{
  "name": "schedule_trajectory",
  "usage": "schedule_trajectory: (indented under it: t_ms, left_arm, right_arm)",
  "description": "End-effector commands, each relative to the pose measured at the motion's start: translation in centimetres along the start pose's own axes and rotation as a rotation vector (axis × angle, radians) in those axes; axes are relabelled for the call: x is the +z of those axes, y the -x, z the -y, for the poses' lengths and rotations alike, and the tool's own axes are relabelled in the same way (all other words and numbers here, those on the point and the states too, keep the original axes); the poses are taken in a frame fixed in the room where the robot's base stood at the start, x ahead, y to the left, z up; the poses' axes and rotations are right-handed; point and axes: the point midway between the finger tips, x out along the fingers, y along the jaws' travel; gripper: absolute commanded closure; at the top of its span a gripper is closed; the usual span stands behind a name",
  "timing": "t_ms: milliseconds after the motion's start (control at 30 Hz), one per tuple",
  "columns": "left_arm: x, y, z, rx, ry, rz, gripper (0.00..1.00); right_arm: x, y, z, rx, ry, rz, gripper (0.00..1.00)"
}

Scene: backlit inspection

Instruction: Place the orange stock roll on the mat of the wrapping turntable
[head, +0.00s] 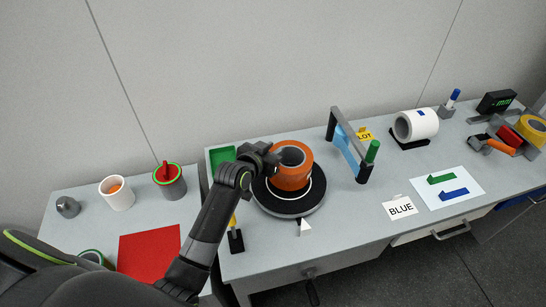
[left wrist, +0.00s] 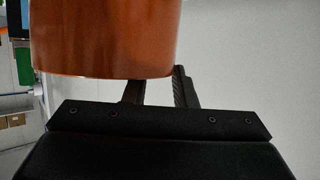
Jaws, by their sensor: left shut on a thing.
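The orange stock roll (head: 292,178) stands upright over the wrapping turntable (head: 290,211), inside the white ring on its black mat (head: 264,195). I cannot tell whether its base touches the mat. My left gripper (head: 273,158) is shut on the upper left wall of the roll. In the left wrist view the roll (left wrist: 105,40) fills the upper left, and the dark fingers of the left gripper (left wrist: 158,88) show below it. My right gripper is not in view.
A green tray (head: 221,156) lies behind the turntable's left side. A grey frame with a blue panel (head: 350,148) stands to its right. A yellow-and-black upright tool (head: 235,236) stands at the front left.

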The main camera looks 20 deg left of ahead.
Motion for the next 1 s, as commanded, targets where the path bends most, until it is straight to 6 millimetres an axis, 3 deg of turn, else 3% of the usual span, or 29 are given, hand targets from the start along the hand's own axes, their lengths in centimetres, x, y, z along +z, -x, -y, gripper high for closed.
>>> schedule_trajectory:
  t_ms: [200, 467, 500, 667, 1000]
  left_arm:
    - [2.2, -0.9, 0.0, 0.001, 0.002, -0.004, 1.00]
    - [2.6, -1.1, 0.0, 0.000, 0.002, -0.005, 1.00]
    - [3.0, -1.1, 0.0, 0.000, 0.000, 0.004, 0.74]
    - [3.0, -1.1, 0.0, 0.000, 0.000, 0.004, 0.54]
    - [3.0, -0.9, 0.0, 0.000, 0.001, 0.003, 0.54]
  right_arm:
    - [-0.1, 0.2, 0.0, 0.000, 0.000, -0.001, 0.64]
    - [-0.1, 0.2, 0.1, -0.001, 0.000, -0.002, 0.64]
    - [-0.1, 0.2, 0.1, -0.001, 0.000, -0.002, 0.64]
    - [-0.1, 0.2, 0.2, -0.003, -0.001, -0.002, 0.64]
    - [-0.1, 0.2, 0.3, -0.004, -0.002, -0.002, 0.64]
